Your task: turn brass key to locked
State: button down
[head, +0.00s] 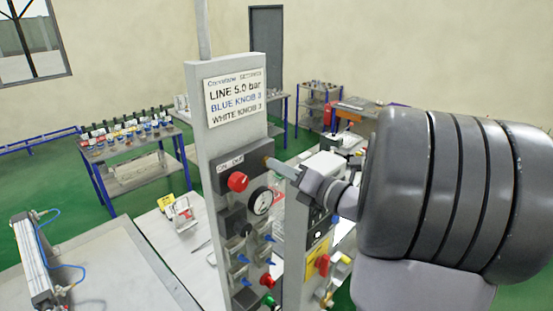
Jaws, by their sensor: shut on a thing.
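A small brass-coloured key (267,160) shows at the right edge of the dark plate (225,174) on the upright grey panel. My gripper (273,165) reaches in from the right, its fingertips at the key, and it is shut on it. The fingers and arm hide most of the key, so its turned position cannot be read. Small lettering on the plate is too small to read surely.
Below the key are a red knob (238,181), a round gauge (260,201) and several blue-handled valves (243,259). A sign (234,96) is above. A second panel with a red handle (323,264) stands under my arm. A pneumatic cylinder (31,262) lies at left.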

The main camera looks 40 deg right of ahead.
dwell(0.6)
jog(key=c, duration=1.6)
grip_release()
jog(key=s+d+b, duration=0.1)
jog(key=s+b, duration=0.2)
jog(key=s, duration=1.4)
jog(key=shift+s+d, duration=0.2)
jog(key=shift+s, duration=0.05)
jog(key=shift+w, duration=0.1)
